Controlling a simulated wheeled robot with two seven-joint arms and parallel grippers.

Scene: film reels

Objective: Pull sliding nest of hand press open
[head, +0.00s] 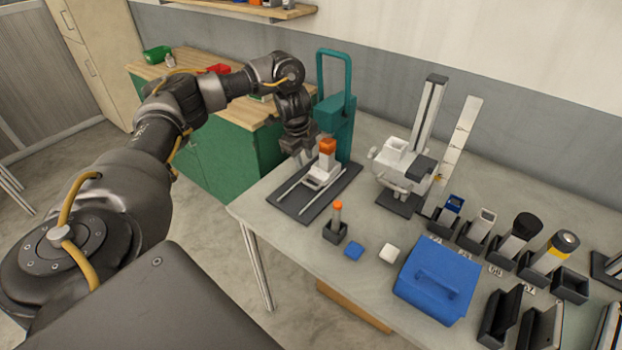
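The hand press (337,125) stands at the left end of the grey table, with a teal body and a tall looped teal handle. Its dark base plate (285,203) carries two pale rails toward the front. The white sliding nest (319,177) sits on the rails just in front of the teal body, with an orange-topped white piece (327,150) upright on it. My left gripper (304,160) points down at the nest's left rear side, very close to it. Its fingertips are small and partly hidden, so contact and opening are unclear. My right gripper is out of view.
A white device with an upright column (408,165) stands right of the press. In front are an orange-tipped tool in a holder (336,222), a blue cap (354,250), a white cap (389,253) and a blue case (437,282). Several dark holders line the right side.

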